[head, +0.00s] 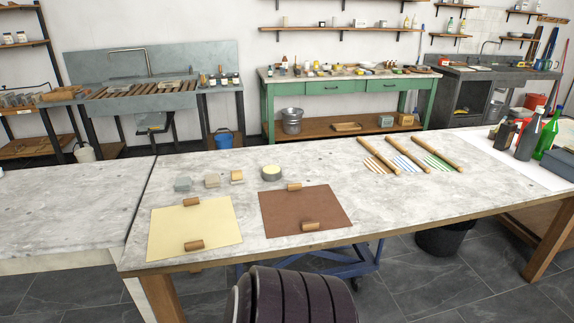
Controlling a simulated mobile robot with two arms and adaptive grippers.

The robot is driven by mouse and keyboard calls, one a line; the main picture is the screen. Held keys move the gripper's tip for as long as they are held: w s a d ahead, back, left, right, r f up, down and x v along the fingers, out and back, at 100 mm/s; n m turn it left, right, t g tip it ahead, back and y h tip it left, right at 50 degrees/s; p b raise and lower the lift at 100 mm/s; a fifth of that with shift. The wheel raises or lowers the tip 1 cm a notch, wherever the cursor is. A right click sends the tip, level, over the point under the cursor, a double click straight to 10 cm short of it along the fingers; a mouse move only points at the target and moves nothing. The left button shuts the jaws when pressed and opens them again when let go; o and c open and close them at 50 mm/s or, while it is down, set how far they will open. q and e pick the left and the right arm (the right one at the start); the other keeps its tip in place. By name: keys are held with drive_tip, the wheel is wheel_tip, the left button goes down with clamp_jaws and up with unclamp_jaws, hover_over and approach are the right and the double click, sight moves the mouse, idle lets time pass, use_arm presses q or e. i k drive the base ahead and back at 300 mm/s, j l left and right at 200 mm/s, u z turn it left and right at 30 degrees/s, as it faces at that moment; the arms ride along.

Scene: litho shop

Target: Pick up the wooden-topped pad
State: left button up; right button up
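A small block with a tan, wood-coloured top (237,177) sits on the marbled worktable, behind the cream and brown sheets. It looks like the wooden-topped pad, but it is too small to be certain. A greyish-beige block (211,180) and a grey block (183,184) stand to its left, apart from it. A round dark tin with a pale yellow top (271,172) stands to its right. Neither of my grippers is in view.
A cream sheet (180,225) and a brown sheet (285,210) lie in front, each with two wooden pieces on it. Several wooden rods with striped cloths (410,155) lie to the right. Bottles (529,135) stand at the far right. The table middle is clear.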

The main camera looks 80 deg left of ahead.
sight(237, 178)
drive_tip(key=u, duration=3)
